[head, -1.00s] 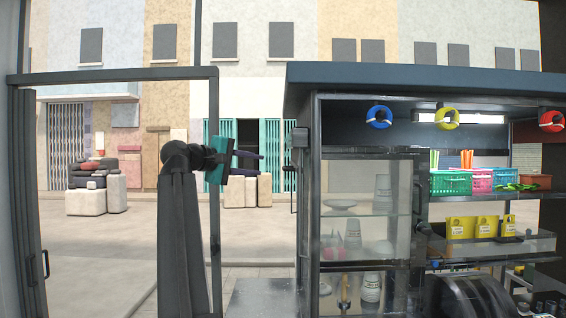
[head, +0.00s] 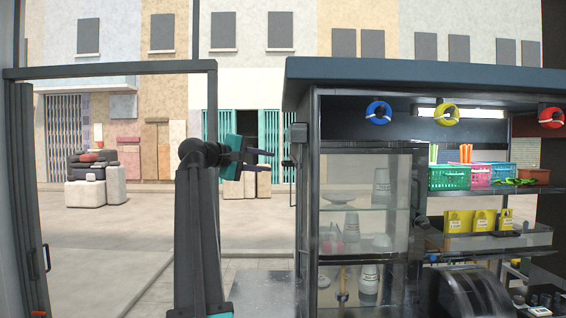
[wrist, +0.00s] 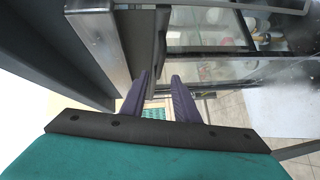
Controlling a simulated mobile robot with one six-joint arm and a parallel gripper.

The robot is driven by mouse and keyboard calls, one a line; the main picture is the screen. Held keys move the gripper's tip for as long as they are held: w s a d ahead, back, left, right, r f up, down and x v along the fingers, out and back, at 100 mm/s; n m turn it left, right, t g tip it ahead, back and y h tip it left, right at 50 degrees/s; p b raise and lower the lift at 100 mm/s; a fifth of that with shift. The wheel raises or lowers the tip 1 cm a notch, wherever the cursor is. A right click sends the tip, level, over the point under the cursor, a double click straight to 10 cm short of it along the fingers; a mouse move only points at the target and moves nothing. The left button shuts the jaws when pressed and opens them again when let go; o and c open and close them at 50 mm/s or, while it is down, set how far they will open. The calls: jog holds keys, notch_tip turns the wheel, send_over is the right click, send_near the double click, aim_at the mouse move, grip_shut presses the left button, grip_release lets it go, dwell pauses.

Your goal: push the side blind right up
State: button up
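My gripper (head: 271,160) is open and empty, left of the stall's front left post. Its two dark fingers point right, toward a small grey box (head: 298,132) on that post. A thin dark rod (head: 292,172) hangs below the box, just past the fingertips. In the wrist view the gripper (wrist: 160,85) has a clear gap between its fingers. A dark upright part (wrist: 160,32) lies just beyond them, beside a grey metal post (wrist: 97,38). I cannot tell whether it touches a finger. I cannot clearly make out the side blind itself in either view.
The stall's dark roof (head: 420,75) overhangs above and right of the gripper. A glass cabinet (head: 340,225) with dishes stands behind the post. Baskets (head: 450,177) sit on a shelf at right. A dark frame (head: 110,67) stands at left. Open pavement lies behind.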

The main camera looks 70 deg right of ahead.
aim_at(283, 164)
jog(key=p+x, duration=0.2)
jog(key=x, duration=0.7)
jog(key=shift+p, duration=0.3)
jog(key=shift+c, duration=0.3)
grip_shut()
jog(key=shift+r, duration=0.1)
